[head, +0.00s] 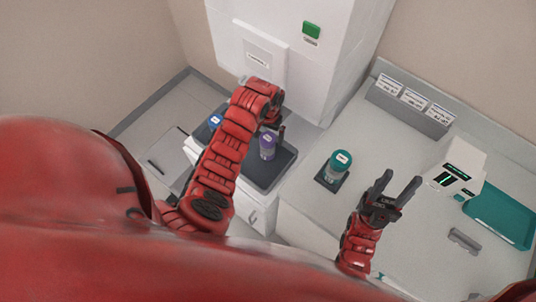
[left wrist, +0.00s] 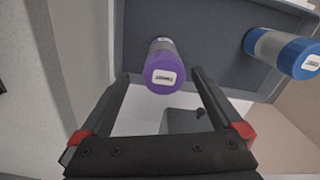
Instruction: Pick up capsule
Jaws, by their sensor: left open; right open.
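Three capsules with coloured lids show in the head view. A purple-lidded capsule (head: 267,147) and a blue-lidded capsule (head: 215,121) stand on a dark tray (head: 268,179) at the white cabinet. A teal-lidded capsule (head: 339,162) stands on a small dark base on the counter. My left gripper (head: 279,131) is by the purple capsule, partly hidden by its own arm. In the left wrist view, the purple capsule (left wrist: 161,72) lies between and a little beyond the open fingertips (left wrist: 160,78), with the blue capsule (left wrist: 287,55) to the right. My right gripper (head: 396,184) is open and empty above the counter.
A tall white machine (head: 305,60) with a green button stands behind the tray. On the counter (head: 310,215) are a labelled grey rack (head: 409,106), a white device with a display (head: 458,170), a teal tray (head: 500,215) and a grey bracket (head: 464,240).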

